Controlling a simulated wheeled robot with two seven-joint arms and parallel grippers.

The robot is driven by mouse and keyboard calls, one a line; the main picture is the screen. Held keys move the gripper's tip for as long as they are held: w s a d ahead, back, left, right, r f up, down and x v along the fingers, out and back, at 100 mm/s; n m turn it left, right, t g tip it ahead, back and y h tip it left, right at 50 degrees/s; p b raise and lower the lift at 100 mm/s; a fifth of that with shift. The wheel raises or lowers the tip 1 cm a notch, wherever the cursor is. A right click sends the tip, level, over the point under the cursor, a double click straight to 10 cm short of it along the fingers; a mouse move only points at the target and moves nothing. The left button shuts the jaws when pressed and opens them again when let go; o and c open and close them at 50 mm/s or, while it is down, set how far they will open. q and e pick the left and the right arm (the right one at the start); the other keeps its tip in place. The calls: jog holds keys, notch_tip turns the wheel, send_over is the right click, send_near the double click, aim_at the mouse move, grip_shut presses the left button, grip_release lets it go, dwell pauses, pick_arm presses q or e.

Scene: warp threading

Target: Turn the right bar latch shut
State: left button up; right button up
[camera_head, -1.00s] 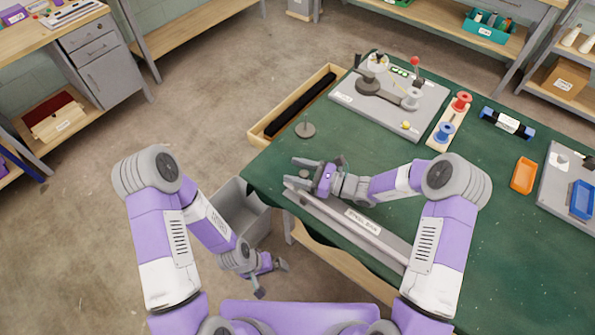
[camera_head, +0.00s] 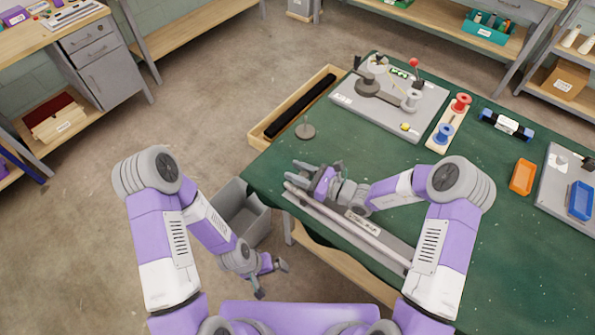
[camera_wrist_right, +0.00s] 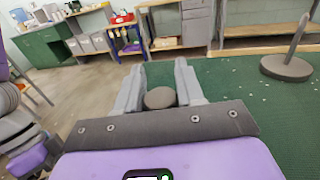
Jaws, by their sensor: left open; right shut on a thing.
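My right gripper (camera_head: 297,173) is at the bar's far left end. In the right wrist view my gripper (camera_wrist_right: 160,76) has its fingers on both sides of a round dark-grey knob (camera_wrist_right: 160,98), which appears to be the latch. The latch's body and angle are hidden. My left gripper (camera_head: 271,279) is open and empty, low beside the bench.
A grey disc base with an upright rod (camera_head: 305,130) stands just beyond my right gripper. A grey bin (camera_head: 245,210) stands below the bench's left corner. A board with a winding device (camera_head: 420,105) and a spool stand (camera_head: 446,132) are further back.

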jog(key=o, duration=1)
jog(key=shift+c, duration=0.2)
jog(key=shift+d, duration=0.1)
jog(key=p+v, duration=0.1)
jog(key=v, duration=0.6)
jog(key=shift+s+d, duration=0.15)
jog(key=shift+r, duration=0.1)
